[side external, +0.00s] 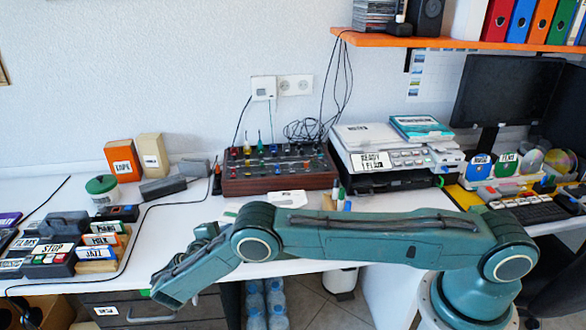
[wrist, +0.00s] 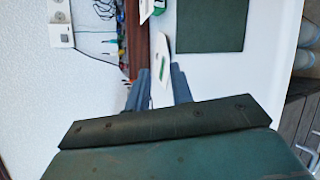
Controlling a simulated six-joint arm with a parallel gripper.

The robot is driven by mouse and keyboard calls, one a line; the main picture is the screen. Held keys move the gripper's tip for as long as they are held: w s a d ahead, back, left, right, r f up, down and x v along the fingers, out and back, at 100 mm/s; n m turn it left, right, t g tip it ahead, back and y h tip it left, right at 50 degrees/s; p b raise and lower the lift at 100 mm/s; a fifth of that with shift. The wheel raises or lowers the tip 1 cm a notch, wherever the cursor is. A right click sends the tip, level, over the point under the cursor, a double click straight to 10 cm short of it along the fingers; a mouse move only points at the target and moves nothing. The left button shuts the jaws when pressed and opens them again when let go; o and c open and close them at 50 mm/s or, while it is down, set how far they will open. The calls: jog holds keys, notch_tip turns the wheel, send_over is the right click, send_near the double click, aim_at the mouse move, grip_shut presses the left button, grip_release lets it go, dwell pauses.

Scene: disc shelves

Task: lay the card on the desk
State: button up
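The card (wrist: 156,92) is white with a green mark. In the wrist view it lies between the two blue-grey fingers of my gripper (wrist: 161,84) and fills the gap, its far end reaching past the fingertips. My gripper appears shut on it. In the side view my arm hides most of my gripper, and a small white and green piece, apparently the card (side external: 228,216), shows just past it. The white desk (wrist: 235,75) lies beyond the fingers; the card's height above it is hard to judge.
A dark green flat square (wrist: 212,25) lies on the desk in the wrist view. A brown control box (side external: 277,186) with coloured knobs stands at the wall, a white labelled item (side external: 287,198) before it. A printer (side external: 395,160) stands to its right; labelled boxes (side external: 98,250) crowd the left.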

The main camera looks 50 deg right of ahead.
jog(key=shift+w+r, duration=0.2)
jog(key=shift+r, duration=0.25)
jog(key=w+d+r+m+y, duration=0.1)
jog(key=d+r+m+y, duration=0.25)
jog(key=r, duration=1.05)
jog(key=s+d+r+m+y, duration=0.1)
jog(key=s+d+r+y, duration=0.1)
jog(key=s+r, duration=0.35)
jog(key=s+d+r+m+y, duration=0.1)
jog(key=s+d+r+y, duration=0.1)
jog(key=r, duration=0.6)
jog(key=s+d+r+m+t+y, duration=0.15)
jog(key=s+r, duration=0.25)
jog(key=s, duration=0.8)
jog(key=s+r+m+g+y, duration=0.1)
jog(key=s+r+y, duration=0.2)
jog(key=s, duration=0.9)
jog(key=s+a+f+y, duration=0.1)
jog(key=s+a+f, duration=0.1)
jog(key=s, duration=0.6)
jog(key=shift+f+t, duration=0.2)
jog(key=shift+t, duration=0.25)
